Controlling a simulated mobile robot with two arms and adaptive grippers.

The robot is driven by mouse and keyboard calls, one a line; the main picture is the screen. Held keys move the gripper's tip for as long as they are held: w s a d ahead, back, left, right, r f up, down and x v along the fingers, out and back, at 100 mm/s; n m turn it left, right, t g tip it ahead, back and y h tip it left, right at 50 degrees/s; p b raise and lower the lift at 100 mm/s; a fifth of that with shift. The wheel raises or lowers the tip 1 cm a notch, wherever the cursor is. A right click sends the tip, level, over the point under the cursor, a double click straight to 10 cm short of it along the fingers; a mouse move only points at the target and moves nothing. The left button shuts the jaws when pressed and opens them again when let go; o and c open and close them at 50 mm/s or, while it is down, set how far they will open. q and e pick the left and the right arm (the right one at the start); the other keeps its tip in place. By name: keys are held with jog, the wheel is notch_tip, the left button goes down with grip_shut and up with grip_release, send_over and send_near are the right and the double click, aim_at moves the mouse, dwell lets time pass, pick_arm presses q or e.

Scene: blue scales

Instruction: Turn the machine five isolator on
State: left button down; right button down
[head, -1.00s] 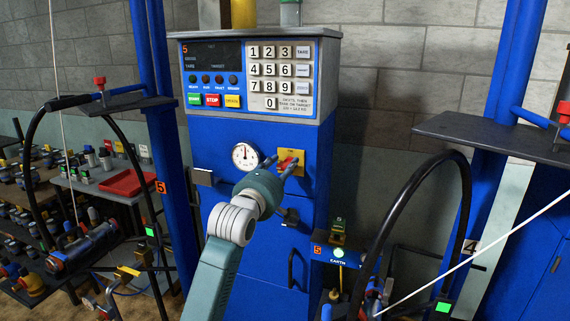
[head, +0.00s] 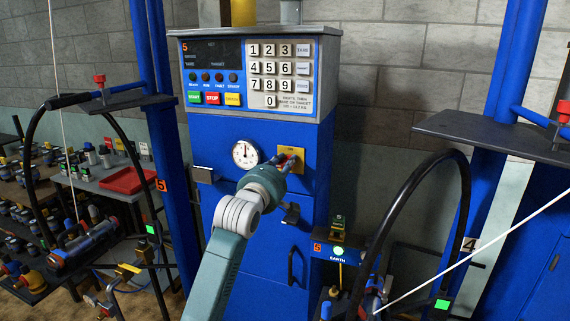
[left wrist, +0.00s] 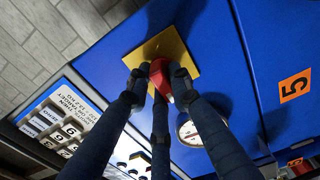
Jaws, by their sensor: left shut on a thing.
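The blue machine marked 5 (head: 235,215) stands in the middle of the head view. Its isolator is a red handle (head: 281,158) on a yellow plate (head: 299,151), to the right of the round dial (head: 245,154). My left gripper (head: 287,162) is at the isolator, with its fingers shut on the red handle. In the left wrist view the red handle (left wrist: 160,75) sits between the dark fingertips (left wrist: 157,78), in front of the yellow plate (left wrist: 172,46). The fingers hide part of the handle. My right gripper is not in view.
A keypad (head: 280,71) and a dark display (head: 212,52) are above the isolator. A dark latch (head: 290,213) is below it. Black hoses (head: 398,215) and blue posts stand on both sides. A green-lit earth box (head: 338,251) is at lower right.

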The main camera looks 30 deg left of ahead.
pick_arm(q)
jog(key=shift+r+m+p, duration=0.1)
jog(key=shift+m+p, duration=0.5)
jog(key=shift+m, duration=0.1)
jog(key=shift+d+m+p, duration=0.1)
jog(key=shift+m+p, duration=0.85)
jog(key=shift+m, duration=0.25)
jog(key=m+p, duration=0.2)
jog(key=m, duration=0.2)
jog(key=shift+d+m+p, duration=0.1)
jog(key=shift+m+p, duration=0.2)
jog(key=shift+p, duration=0.05)
jog(key=m+p, duration=0.2)
jog(key=m, duration=0.2)
jog(key=shift+d+m, duration=0.15)
jog(key=shift+m, duration=0.15)
jog(key=m+p, duration=0.1)
jog(key=m, duration=0.1)
jog(key=m+p, duration=0.1)
jog(key=m, duration=0.1)
jog(key=shift+w+f+m, duration=0.1)
jog(key=shift+f+m, duration=0.1)
jog(key=shift+m, duration=0.2)
jog(key=c, duration=1.5)
grip_release()
jog(key=shift+c, duration=0.2)
